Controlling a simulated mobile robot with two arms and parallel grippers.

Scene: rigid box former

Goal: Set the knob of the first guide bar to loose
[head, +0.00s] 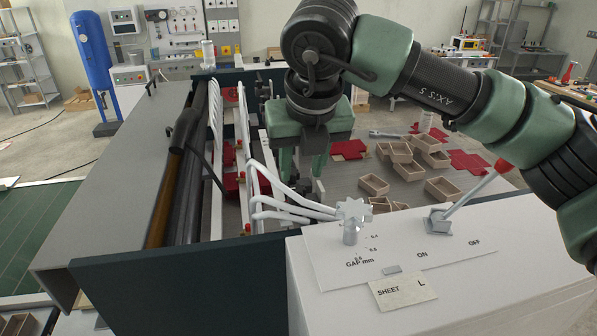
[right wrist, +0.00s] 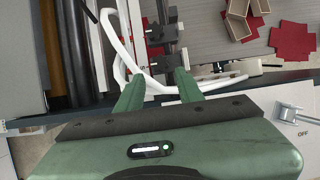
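My right gripper (head: 304,178) comes down from above over the inside of the box former, behind the white control panel. Its two green fingers are apart, and they also show apart in the right wrist view (right wrist: 160,88). Nothing shows held between them. Just ahead of the fingers in the right wrist view is a dark clamp-like part (right wrist: 172,50) on a bar, probably the guide bar knob. Whether it is set loose or tight cannot be told. In the head view a dark part (head: 318,190) shows below the fingers. My left gripper is not in view.
Bent white tubes (head: 275,203) run close beside the gripper. The white panel (head: 450,265) in front carries a gap knob (head: 352,220) and an ON/OFF lever (head: 440,220). Brown open boxes (head: 400,152) and red sheets (head: 467,162) lie beyond, to the right.

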